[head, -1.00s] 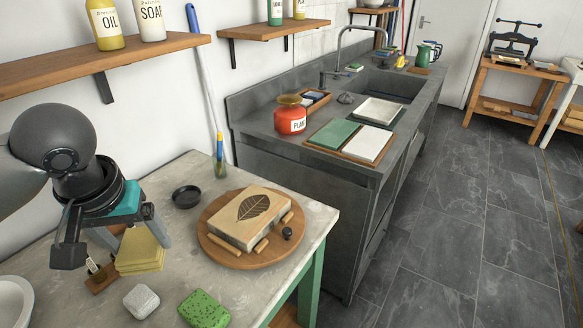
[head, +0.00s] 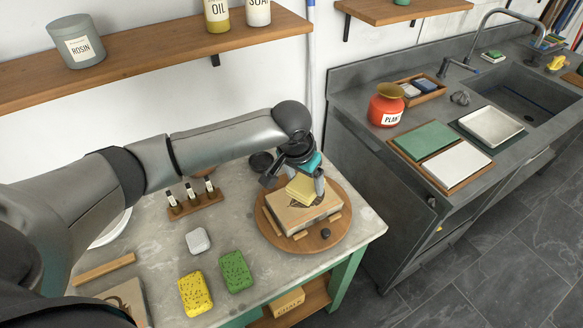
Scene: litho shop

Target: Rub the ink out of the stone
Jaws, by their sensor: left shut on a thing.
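The pale stone (head: 287,220) lies on a round wooden turntable (head: 333,238) on the worktable, with wooden strips around it. My left gripper (head: 306,181) is over the stone, shut on a folded yellow cloth (head: 301,188). The cloth is tilted and at the stone's top face; I cannot tell whether it touches. The cloth and gripper hide most of the top face, and only a little dark ink shows beside the cloth. My right gripper is not in view.
A grey-white block (head: 198,241), a green sponge (head: 236,271), a yellow sponge (head: 195,294) and a rack of small bottles (head: 194,205) stand left of the turntable. A second stone (head: 127,296) lies at the lower left. A dark round dish (head: 261,162) is behind the turntable.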

